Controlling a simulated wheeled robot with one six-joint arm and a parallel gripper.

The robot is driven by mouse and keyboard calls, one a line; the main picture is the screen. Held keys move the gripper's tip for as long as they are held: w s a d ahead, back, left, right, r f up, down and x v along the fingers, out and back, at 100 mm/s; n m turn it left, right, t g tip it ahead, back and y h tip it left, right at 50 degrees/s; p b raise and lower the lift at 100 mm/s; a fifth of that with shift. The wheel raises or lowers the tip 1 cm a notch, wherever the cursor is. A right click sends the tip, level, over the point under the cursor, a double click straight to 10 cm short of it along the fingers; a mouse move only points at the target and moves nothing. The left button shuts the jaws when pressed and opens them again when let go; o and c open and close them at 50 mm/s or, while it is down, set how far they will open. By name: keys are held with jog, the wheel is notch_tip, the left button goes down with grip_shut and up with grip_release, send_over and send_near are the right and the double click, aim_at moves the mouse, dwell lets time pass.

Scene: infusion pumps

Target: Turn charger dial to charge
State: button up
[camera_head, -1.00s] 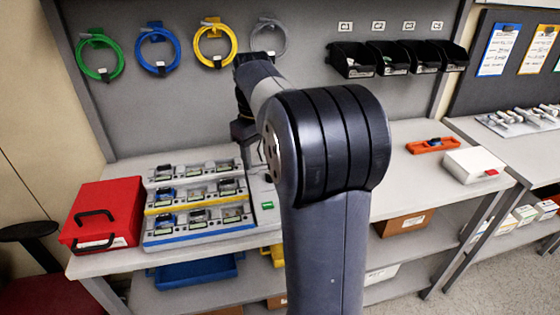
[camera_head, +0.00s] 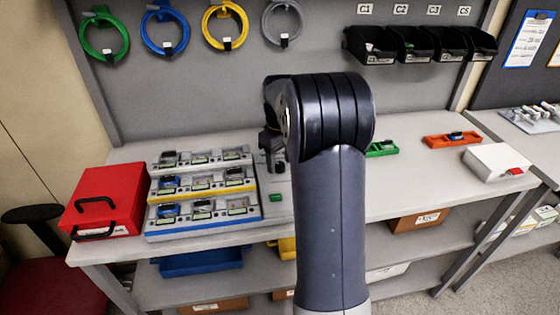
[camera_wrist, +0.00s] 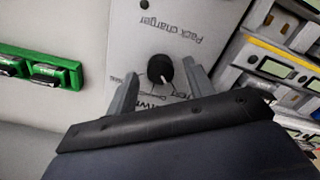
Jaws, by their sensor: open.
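The pack charger (camera_wrist: 205,30) is a pale panel with printed labels. Its black round dial (camera_wrist: 161,67) carries a white pointer line that faces the lower part of the wrist picture; the small labels around it are too blurred to read surely. My gripper (camera_wrist: 160,71) is open, with one grey finger on each side of the dial. I cannot tell whether either finger touches it. In the head view, the charger (camera_head: 277,212) stands right of the battery racks, and my arm hides its dial.
The racks of packs (camera_head: 200,190) stand close left of the charger, with a red case (camera_head: 110,190) beyond. A green tray (camera_head: 382,149), orange tray (camera_head: 450,140) and white box (camera_head: 495,162) are to the right. Bare bench (camera_head: 400,185) lies at right front.

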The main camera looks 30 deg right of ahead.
jog(key=shift+f, duration=0.4)
jog(key=shift+c, duration=0.2)
jog(key=c, duration=0.9)
